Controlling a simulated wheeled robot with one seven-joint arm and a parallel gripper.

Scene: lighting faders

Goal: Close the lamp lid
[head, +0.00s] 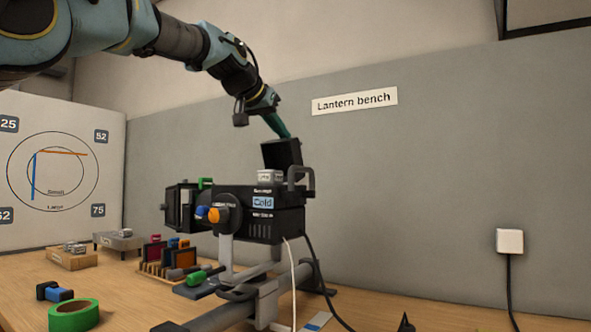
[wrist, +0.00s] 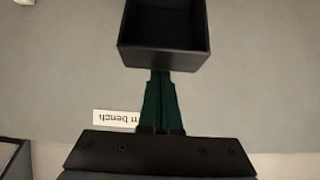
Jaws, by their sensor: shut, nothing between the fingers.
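The black lamp (head: 262,224) sits on a grey stand, with a "Cold" label on its side. Its black lid (head: 281,153) stands raised on top of the body. In the wrist view the lid (wrist: 165,58) shows as a hollow black box at the top. My gripper (head: 286,135) has dark green fingers, shut and empty, pointing down at the upper edge of the lid. In the wrist view the fingertips (wrist: 161,74) reach the lid's near edge; whether they touch it I cannot tell.
A black handle (head: 303,178) rises at the lamp's right end, and a small grey block (head: 270,176) sits on top. Orange and blue knobs are on the side. Cables hang from the lamp. The wall stands behind.

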